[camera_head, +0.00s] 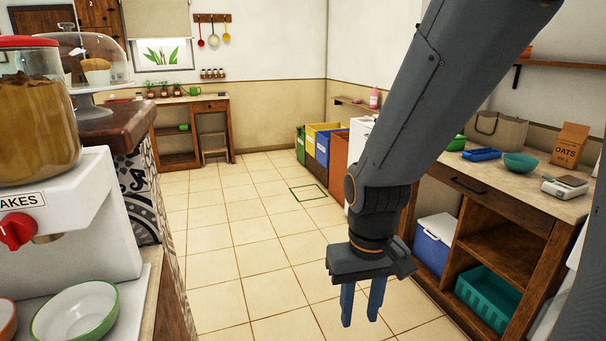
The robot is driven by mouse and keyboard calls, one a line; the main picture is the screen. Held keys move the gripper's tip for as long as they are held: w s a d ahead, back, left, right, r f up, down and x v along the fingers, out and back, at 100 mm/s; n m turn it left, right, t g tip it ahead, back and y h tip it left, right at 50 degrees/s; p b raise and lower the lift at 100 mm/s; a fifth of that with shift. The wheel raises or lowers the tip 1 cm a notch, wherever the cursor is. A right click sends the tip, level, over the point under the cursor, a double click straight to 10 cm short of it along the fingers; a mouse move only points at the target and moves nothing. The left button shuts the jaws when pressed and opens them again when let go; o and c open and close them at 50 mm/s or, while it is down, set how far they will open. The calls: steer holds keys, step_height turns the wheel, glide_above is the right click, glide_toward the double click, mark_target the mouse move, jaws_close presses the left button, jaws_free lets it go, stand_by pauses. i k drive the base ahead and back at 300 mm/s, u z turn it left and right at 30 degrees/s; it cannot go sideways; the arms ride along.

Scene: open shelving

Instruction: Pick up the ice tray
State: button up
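A small blue tray (481,154), which looks like the ice tray, lies on the wooden counter (545,188) at the right. It sits left of a teal bowl (520,163). Its compartments are too small to make out clearly. My gripper (361,312) hangs pointing down over the tiled floor, in front of the counter's left end. Its two blue fingers are apart with nothing between them. It is well away from the blue tray and lower in the picture.
A tan bag (497,131), an oats box (570,145) and a scale (565,187) stand on the counter. A cooler (433,243) and a teal crate (487,297) are below. Colored bins (338,158) line the back right. The middle floor is clear.

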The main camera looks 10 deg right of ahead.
mark_target(482, 154)
steer(key=z, duration=0.75)
steer(key=i, duration=1.7)
steer(key=z, duration=0.9)
